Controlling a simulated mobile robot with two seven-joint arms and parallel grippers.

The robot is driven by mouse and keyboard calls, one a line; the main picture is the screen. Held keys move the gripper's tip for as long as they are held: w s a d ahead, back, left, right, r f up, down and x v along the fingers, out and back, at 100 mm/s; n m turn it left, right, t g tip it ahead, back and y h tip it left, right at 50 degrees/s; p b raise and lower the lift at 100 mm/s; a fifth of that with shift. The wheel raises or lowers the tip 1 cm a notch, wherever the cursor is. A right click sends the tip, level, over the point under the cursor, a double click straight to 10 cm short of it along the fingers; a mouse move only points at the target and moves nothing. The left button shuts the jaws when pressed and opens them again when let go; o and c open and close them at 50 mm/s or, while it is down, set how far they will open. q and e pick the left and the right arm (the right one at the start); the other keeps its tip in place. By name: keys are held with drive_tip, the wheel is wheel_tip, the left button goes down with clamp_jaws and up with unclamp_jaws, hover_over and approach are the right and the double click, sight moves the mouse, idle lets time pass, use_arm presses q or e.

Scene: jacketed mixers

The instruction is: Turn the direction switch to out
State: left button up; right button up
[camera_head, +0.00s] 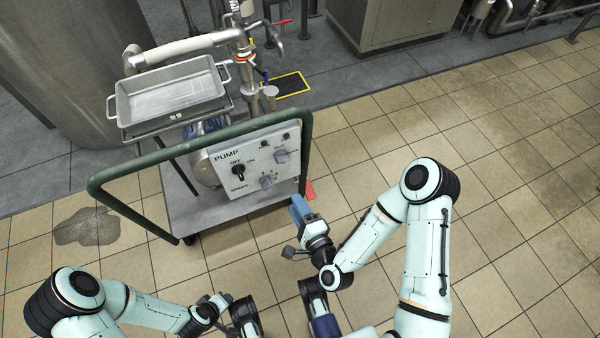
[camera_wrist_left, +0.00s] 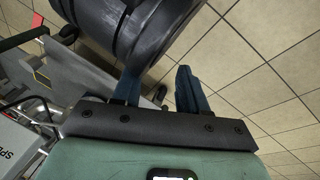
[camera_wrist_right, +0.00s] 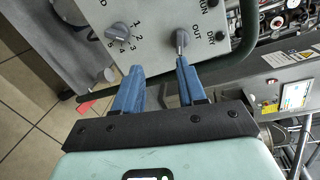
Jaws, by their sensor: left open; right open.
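The pump's control panel (camera_head: 240,160) faces me on the cart. The direction switch (camera_head: 281,156) is a grey knob at its right side, by the "OUT" label; it also shows in the right wrist view (camera_wrist_right: 182,42), where I cannot tell its exact setting. My right gripper (camera_head: 298,205) is open and empty, in front of the panel's lower right corner. In the right wrist view its fingertips (camera_wrist_right: 160,68) point at the panel, one just below the switch in the picture, with no clear contact. My left gripper (camera_head: 222,300) is open and empty, low over the floor.
A black OFF/ON knob (camera_head: 239,171) and a grey speed knob (camera_head: 266,181) share the panel. The cart's green rail (camera_head: 130,207) frames the panel. A metal tray (camera_head: 172,92) sits behind, under pipes. Tiled floor at right is clear.

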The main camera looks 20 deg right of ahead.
sight(284, 162)
drive_tip(key=w+b, duration=0.1)
drive_tip(key=w, duration=0.3)
drive_tip(key=w+r+m, duration=0.1)
drive_tip(key=w, duration=0.4)
drive_tip(key=w+d+m+t+h+b, duration=0.1)
drive_tip(key=w, duration=0.3)
drive_tip(key=shift+w+d+r+b, duration=0.1)
drive_tip(key=shift+w+r+b, duration=0.15)
drive_tip(key=shift+w+b, duration=0.1)
use_arm(q)
drive_tip(key=s+f+g, duration=0.1)
drive_tip(key=s+f, duration=0.2)
drive_tip(key=f, duration=0.2)
drive_tip(key=shift+s+a+f, duration=0.15)
drive_tip(key=shift+s+a, duration=0.05)
drive_tip(key=shift+a, duration=0.05)
use_arm(e)
clamp_jaws()
